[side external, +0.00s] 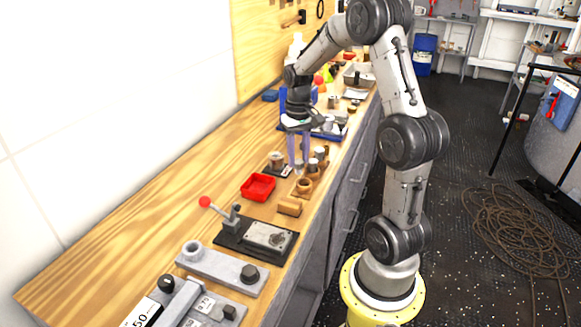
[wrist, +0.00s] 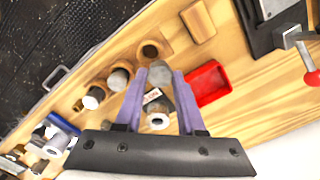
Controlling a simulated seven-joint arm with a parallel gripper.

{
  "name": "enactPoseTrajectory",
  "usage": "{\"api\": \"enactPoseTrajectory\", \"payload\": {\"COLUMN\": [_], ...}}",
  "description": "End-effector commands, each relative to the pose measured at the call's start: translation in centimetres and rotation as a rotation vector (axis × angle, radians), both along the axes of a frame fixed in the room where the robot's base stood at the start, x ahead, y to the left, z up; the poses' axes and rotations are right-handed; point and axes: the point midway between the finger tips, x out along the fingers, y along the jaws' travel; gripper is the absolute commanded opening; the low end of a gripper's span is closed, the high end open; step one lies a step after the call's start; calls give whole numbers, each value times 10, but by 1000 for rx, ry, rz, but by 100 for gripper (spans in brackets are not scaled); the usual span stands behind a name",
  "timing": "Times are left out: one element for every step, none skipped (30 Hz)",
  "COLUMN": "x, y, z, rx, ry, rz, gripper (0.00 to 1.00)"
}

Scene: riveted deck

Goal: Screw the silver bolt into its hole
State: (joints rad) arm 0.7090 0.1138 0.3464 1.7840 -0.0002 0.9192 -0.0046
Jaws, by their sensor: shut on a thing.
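My gripper (side external: 299,168) has purple fingers, pointing down over the bench near a wooden holder. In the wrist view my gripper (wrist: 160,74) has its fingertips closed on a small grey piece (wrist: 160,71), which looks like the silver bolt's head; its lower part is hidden. The wooden holder (side external: 303,187) has round sockets; the nearest looks empty, and it also shows in the wrist view (wrist: 150,50). Grey cylindrical pieces sit in its other sockets. A grey plate (side external: 220,268) lies nearer the camera, with a raised open hole (side external: 192,248) and a dark hex bolt (side external: 249,272).
A red tray (side external: 258,187), a wooden block (side external: 290,207) and a small labelled stand with a cylinder (side external: 277,160) are close to the fingers. A red-knobbed lever clamp (side external: 256,236) stands between the tray and the grey plate.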

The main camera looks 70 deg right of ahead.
Motion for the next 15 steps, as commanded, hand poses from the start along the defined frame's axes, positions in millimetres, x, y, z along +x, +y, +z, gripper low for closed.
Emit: {"api": "enactPoseTrajectory", "payload": {"x": [12, 19, 29, 37, 45, 55, 62, 70, 79, 85, 91, 98, 103, 108, 114], "y": [10, 16, 26, 34, 43, 55, 65, 76, 90, 102, 113, 128, 140, 152, 169], "z": [3, 5, 7, 9, 11, 14, 16, 18, 20, 22, 23, 26, 27, 28, 30], "rx": [0, 0, 1, 1, 0, 0, 1, 0, -1, -2, -1, -2, -2, -3, -2], "ry": [0, 0, 0, 1, 0, 0, 0, -1, -3, -3, -3, -4, -5, -6, -7], "rz": [46, 74, 115, 148, 181, 227, 263, 299, 346, 382, 416, 462, 496, 530, 576], "gripper": [0, 0, 0, 0, 0, 0, 0, 0, 0, 0, 0, 0, 0, 0, 0]}}
